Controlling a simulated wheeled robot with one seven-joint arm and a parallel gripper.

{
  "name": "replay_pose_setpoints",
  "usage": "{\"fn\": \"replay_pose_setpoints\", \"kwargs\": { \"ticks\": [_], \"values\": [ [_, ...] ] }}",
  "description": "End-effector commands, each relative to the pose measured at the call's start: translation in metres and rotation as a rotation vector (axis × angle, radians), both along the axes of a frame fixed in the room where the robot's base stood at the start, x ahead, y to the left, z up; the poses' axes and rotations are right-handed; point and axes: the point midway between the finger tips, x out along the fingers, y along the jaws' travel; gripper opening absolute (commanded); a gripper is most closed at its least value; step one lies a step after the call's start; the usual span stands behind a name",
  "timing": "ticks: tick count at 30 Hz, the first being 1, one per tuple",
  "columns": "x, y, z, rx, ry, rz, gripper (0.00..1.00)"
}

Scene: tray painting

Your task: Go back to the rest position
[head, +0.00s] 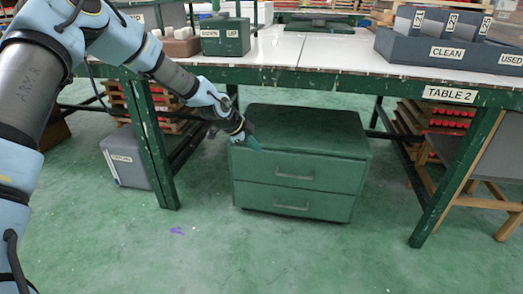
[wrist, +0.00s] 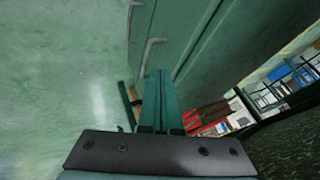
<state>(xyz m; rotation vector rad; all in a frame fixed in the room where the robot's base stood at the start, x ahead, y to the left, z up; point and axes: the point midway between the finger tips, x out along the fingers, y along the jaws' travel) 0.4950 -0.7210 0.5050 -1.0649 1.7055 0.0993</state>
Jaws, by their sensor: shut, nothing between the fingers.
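My gripper (head: 251,143) is in front of the upper left part of the green drawer cabinet (head: 354,148) under the table in the head view. In the wrist view my gripper (wrist: 160,74) shows its two green fingers pressed together with nothing between them. The cabinet (wrist: 205,40) fills the top of the wrist view, with a drawer handle (wrist: 152,47) close to the fingertips in the picture. Whether the fingers touch the cabinet I cannot tell. Both drawers look shut in the head view.
Table 2 (head: 330,80) stands over the cabinet, its green legs on both sides. A grey bin (head: 124,163) stands at left, a wooden chair (head: 470,185) at right. A blue-grey tray rack (head: 430,52) and a green box (head: 226,36) are on the table. The front floor is clear.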

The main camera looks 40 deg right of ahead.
Motion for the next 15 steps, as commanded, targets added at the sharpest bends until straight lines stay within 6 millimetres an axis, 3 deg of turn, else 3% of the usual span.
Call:
{"fn": "replay_pose_setpoints", "kwargs": {
  "ticks": [11,15],
  "values": [
    [0.0,0.008,0.009,0.001,0.001,0.002,0.0],
    [0.012,0.031,0.014,0.036,0.016,0.066,0.0]
  ]
}}
